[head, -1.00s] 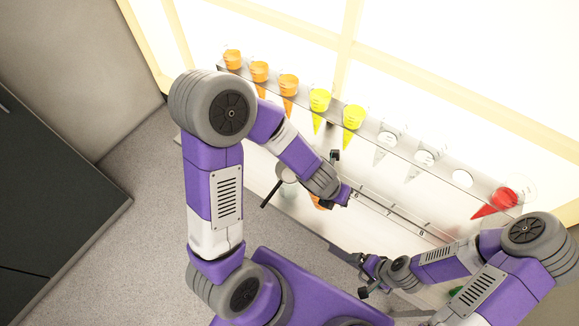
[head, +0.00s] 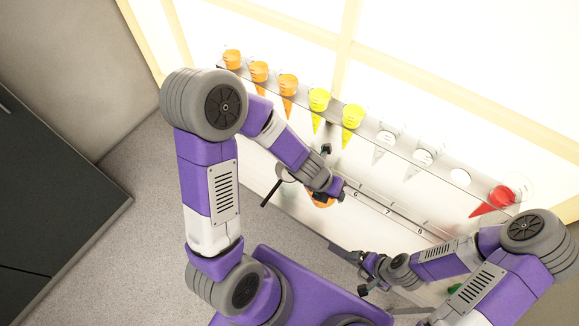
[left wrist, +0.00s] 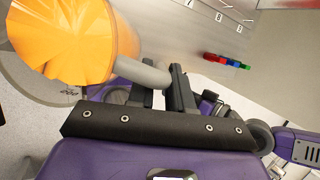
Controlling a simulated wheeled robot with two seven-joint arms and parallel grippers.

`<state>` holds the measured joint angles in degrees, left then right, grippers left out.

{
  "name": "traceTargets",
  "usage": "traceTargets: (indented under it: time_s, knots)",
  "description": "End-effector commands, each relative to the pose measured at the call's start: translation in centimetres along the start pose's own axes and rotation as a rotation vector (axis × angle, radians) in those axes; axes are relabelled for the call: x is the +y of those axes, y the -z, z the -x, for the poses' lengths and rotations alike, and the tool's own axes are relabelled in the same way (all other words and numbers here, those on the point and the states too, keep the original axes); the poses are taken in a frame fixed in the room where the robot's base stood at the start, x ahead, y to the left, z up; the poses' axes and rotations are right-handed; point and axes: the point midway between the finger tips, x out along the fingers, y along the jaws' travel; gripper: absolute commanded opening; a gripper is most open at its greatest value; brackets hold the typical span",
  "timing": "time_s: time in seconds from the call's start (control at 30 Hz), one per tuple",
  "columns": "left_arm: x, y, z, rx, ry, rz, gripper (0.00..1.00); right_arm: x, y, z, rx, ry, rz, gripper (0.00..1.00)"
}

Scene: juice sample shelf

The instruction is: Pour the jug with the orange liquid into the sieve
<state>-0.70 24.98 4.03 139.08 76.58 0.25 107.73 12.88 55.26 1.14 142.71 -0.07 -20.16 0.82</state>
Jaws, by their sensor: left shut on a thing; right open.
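The jug with the orange liquid (left wrist: 75,40) fills the upper left of the left wrist view, its grey handle (left wrist: 145,75) between my left fingers. In the head view its orange (head: 322,202) shows just below my left gripper (head: 337,184), which is shut on the handle. What looks like the sieve's dark handle (head: 270,194) sticks out to the left of that gripper; its bowl is mostly hidden behind my arm. A pale round thing with dark markings (left wrist: 25,90) shows partly behind the jug; I cannot tell what it is. My right gripper (head: 352,273) is open and empty.
A metal shelf (head: 400,165) holds a row of cone vessels: several orange and yellow (head: 352,116), several clear, and a red one (head: 500,197) at the right. Small coloured blocks (left wrist: 228,62) lie farther off. A dark cabinet (head: 60,180) stands at the left.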

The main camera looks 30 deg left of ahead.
Motion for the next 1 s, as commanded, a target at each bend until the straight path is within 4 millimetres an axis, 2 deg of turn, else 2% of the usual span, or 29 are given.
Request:
traceTargets:
  time_s: [1.0]
  knots:
    - [1.2,-1.0,1.3,0.028,0.130,0.050,0.00,-0.5,-0.1,1.3,0.000,0.000,0.000,1.00]
